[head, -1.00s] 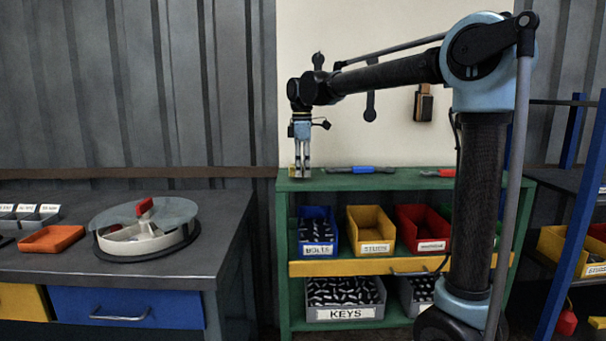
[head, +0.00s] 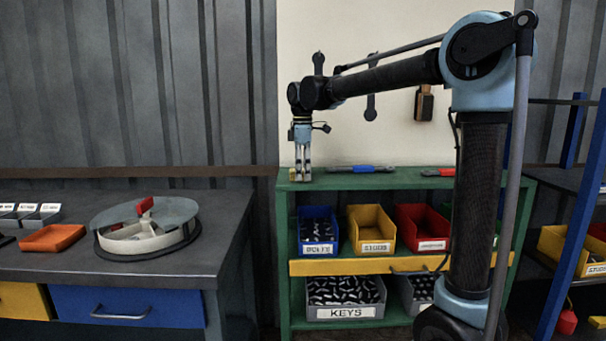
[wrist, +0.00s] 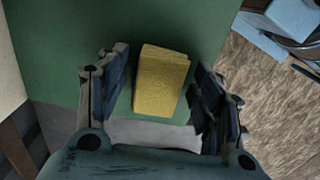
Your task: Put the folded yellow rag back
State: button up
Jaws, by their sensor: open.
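The folded yellow rag (wrist: 161,80) lies on the green top of the shelf unit (wrist: 60,60), close to its edge. In the wrist view it sits between the two fingers of my open gripper (wrist: 160,95), with a gap on each side. In the head view my gripper (head: 303,178) points straight down at the left end of the green shelf top (head: 400,181). There the rag (head: 294,177) is mostly hidden behind the fingers, with only a small yellow bit showing.
A blue-handled tool (head: 360,169) and a red-handled tool (head: 438,172) lie right of my gripper on the shelf top. Labelled bins, such as the yellow studs bin (head: 371,232), sit below. A workbench (head: 60,195) with a round divided tray (head: 147,245) stands at left.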

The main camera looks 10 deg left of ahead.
aim_at(303, 169)
notch_tip(303, 169, up, 12)
dwell(0.5)
jog(key=d+f+m, duration=0.1)
jog(key=d, duration=0.3)
jog(key=s+d+f+m, duration=0.1)
jog(key=d+f+m, duration=0.1)
jog(key=d, duration=0.3)
jog(key=s+d+f+m, duration=0.1)
jog(key=d+f+m, duration=0.1)
jog(key=d, duration=0.3)
jog(key=shift+f, duration=0.15)
jog(key=s+d+f+m+t, duration=0.1)
jog(key=s+d+f+m, duration=0.45)
jog(key=d+f, duration=0.4)
jog(key=s+d+f+m+t, duration=0.1)
jog(key=s+d+f+m, duration=0.3)
jog(key=s+d+f, duration=0.5)
jog(key=s+d+f+m, duration=0.3)
jog(key=f, duration=0.3)
jog(key=s+d+f+m, duration=0.3)
jog(key=s+d+f, duration=0.1)
jog(key=f, duration=0.3)
jog(key=shift+d, duration=0.15)
jog(key=shift+f, duration=0.1)
jog(key=shift+w+f, duration=0.2)
jog(key=shift+w, duration=0.25)
